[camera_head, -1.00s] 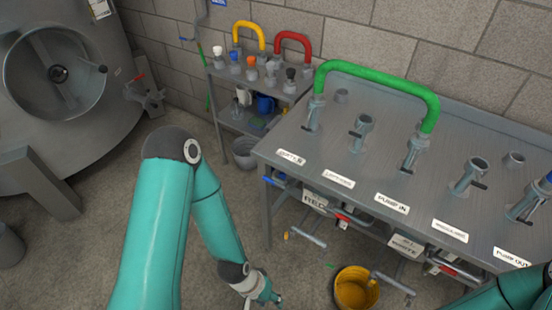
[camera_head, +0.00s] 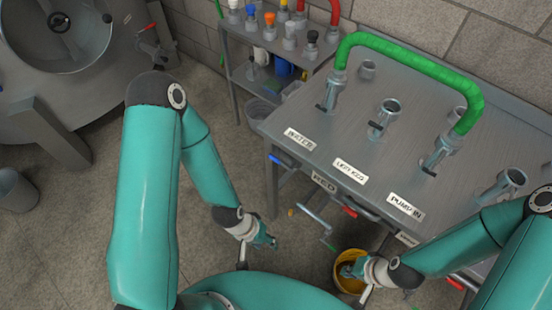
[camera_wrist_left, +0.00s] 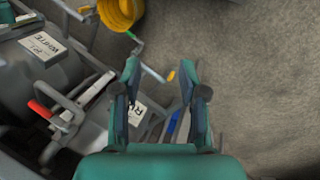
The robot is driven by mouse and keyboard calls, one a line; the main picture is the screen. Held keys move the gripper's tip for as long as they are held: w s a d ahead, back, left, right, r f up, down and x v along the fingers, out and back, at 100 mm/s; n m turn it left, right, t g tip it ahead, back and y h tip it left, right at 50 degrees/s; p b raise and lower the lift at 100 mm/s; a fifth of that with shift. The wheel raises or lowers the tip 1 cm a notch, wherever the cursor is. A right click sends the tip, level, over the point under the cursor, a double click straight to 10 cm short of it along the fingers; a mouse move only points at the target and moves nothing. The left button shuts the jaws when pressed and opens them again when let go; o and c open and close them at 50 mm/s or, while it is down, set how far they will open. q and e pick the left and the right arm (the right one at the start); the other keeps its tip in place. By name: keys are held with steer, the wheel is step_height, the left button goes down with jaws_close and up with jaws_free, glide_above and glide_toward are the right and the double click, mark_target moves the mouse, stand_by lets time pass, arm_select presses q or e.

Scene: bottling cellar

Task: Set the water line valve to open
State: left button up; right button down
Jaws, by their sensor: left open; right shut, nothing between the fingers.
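A label reading WATER (camera_head: 299,139) is on the left front of the steel bench (camera_head: 290,117). A blue lever (camera_head: 284,161) sits just under the bench edge below that label; its valve body is hard to make out. A blue lever also shows in the left wrist view (camera_wrist_left: 174,125), partly behind my fingers. My left gripper (camera_head: 268,242) is open and empty, low over the floor in front of the bench and apart from the lever. Its two fingers also show in the left wrist view (camera_wrist_left: 160,72). My right gripper (camera_head: 350,269) is shut and empty, at the yellow bucket in the picture.
A green hose (camera_head: 413,67) arches between two bench ports. Red levers (camera_head: 350,212) and pipes stick out under the bench front. A yellow bucket (camera_head: 341,284) stands on the floor. A shelf (camera_head: 236,90) with bottles and a tank (camera_head: 75,75) stand behind.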

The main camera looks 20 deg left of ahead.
arm_select(q)
steer(key=w+a+f+n+g+b, duration=0.1)
steer(key=w+a+f+n+b, duration=0.15)
steer(key=a+f+b, duration=0.4)
steer(key=n+t+h+b, duration=0.2)
steer(key=t+h+b, duration=0.5)
steer(key=h+b, duration=0.7)
glide_toward(274, 158)
steer(key=w+d+y+b, duration=0.1)
steer(key=d, duration=0.2)
steer(key=w+d+y+b, duration=0.1)
steer(key=d+b, duration=0.1)
steer(key=d, duration=0.1)
steer(key=w+d+y+b, duration=0.1)
steer(key=d, duration=0.2)
steer(key=shift+w+d, duration=0.1)
steer(key=shift+w, duration=0.1)
steer(key=shift+c, duration=0.3)
jaws_close()
